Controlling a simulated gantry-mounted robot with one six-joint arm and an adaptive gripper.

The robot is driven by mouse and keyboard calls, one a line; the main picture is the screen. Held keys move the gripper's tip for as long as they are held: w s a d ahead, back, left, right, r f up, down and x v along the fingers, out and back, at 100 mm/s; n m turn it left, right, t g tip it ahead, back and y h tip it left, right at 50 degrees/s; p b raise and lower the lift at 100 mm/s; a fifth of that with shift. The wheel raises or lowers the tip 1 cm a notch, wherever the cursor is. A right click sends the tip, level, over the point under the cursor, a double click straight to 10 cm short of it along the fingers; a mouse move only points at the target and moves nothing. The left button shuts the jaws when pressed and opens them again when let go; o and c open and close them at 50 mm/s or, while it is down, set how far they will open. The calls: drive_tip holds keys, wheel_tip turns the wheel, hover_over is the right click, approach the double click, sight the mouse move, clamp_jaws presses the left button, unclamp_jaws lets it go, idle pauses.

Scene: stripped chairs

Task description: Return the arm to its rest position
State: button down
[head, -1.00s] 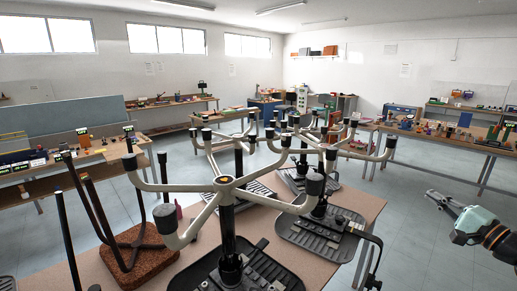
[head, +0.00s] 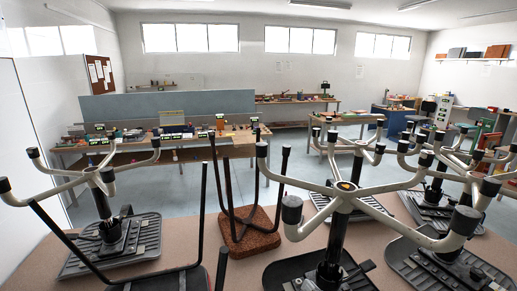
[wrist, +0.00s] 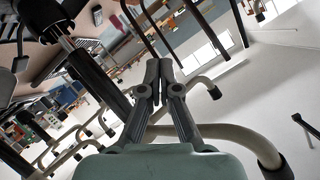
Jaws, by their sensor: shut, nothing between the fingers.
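My gripper (wrist: 158,68) shows in the wrist view, its two dark fingers together and empty. The pale green gripper body (wrist: 160,162) fills the bottom of that view. Neither the gripper nor the arm is visible in the head view. In the wrist view, chair base legs (wrist: 252,140) lie behind and to the right of the fingers, and a dark chair post (wrist: 85,75) is on the left. I cannot tell how far they are from the fingers.
Upturned chairs with pale star bases (head: 343,192) and black posts crowd the brown table (head: 190,277). Workbenches (head: 240,138) with tools stand behind. Open floor (head: 275,165) lies between.

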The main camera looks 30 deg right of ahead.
drive_tip(key=s+a+f+n+y, duration=0.1)
drive_tip(key=s+a+n, duration=0.15)
drive_tip(key=a, duration=0.75)
drive_tip(key=s+a+f+n+g, duration=0.1)
drive_tip(key=a+n, duration=0.3)
drive_tip(key=a, duration=0.6)
drive_tip(key=s+a+n+y, duration=0.1)
drive_tip(key=s+a+n, duration=0.15)
drive_tip(key=a, duration=0.75)
wheel_tip(320, 180, up, 31)
drive_tip(key=p, duration=3.1)
drive_tip(key=shift+s+a+f, duration=0.1)
drive_tip(key=shift+f, duration=0.1)
